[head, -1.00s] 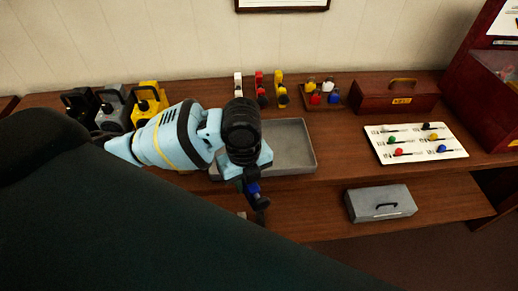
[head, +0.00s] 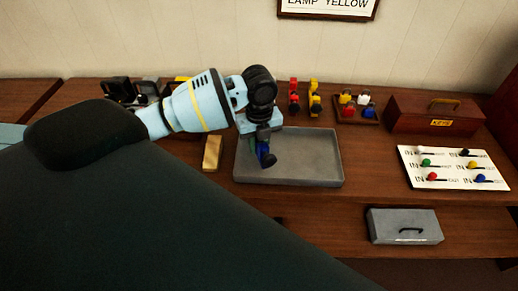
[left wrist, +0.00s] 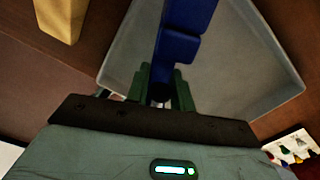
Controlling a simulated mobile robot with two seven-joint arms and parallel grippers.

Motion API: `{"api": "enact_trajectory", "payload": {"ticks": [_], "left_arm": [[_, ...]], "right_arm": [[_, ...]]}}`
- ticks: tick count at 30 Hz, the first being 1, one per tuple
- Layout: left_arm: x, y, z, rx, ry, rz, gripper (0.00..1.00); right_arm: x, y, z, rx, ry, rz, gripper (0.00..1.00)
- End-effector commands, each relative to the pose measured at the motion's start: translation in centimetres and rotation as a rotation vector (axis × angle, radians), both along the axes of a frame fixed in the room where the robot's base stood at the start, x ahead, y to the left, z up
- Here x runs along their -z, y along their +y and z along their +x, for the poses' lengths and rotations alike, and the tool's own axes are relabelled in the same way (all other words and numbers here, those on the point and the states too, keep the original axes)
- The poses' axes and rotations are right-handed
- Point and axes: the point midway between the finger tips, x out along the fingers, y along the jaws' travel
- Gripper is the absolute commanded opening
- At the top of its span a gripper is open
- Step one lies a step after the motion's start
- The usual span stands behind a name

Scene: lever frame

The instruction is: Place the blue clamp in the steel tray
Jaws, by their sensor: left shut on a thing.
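The blue clamp (left wrist: 178,45) is between the green fingers of my left gripper (left wrist: 162,88) in the left wrist view. In the head view the left gripper (head: 262,140) is shut on the clamp (head: 265,152), which hangs over the left part of the steel tray (head: 315,180). I cannot tell whether the clamp touches the tray floor. The tray is grey, shallow and otherwise looks empty; its bare floor also shows in the left wrist view (left wrist: 235,75). My right gripper is not in view.
A brass-coloured block (head: 212,153) stands just left of the tray. Red and yellow clamps (head: 314,98), a small rack (head: 358,108), a red-brown toolbox (head: 434,116) and a white lever board (head: 455,168) stand behind and right. A grey case (head: 404,227) sits on the lower shelf.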

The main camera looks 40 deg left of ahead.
Motion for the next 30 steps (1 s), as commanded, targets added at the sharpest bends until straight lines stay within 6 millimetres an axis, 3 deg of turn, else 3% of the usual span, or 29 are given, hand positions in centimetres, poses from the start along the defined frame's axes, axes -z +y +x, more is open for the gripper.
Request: {"api": "enact_trajectory", "payload": {"ticks": [8, 16, 28, 29, 30], "left_arm": [[0.1, 0.7, 0.8, -0.002, -0.002, 0.000, 0.00], [3.3, 0.6, 0.7, -0.001, -0.004, -0.001, 0.00], [3.8, 0.6, 0.7, 0.000, -0.004, -0.001, 0.00], [3.9, 0.6, 0.6, 0.000, -0.002, 0.000, 0.26], [3.8, 0.6, 0.6, 0.000, -0.002, 0.000, 0.31]], "right_arm": [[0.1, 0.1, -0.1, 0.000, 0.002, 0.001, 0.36], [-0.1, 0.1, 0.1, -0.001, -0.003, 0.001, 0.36], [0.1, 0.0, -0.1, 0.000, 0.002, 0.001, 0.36], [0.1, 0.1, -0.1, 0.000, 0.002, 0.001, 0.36], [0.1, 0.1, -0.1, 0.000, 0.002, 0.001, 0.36]]}}
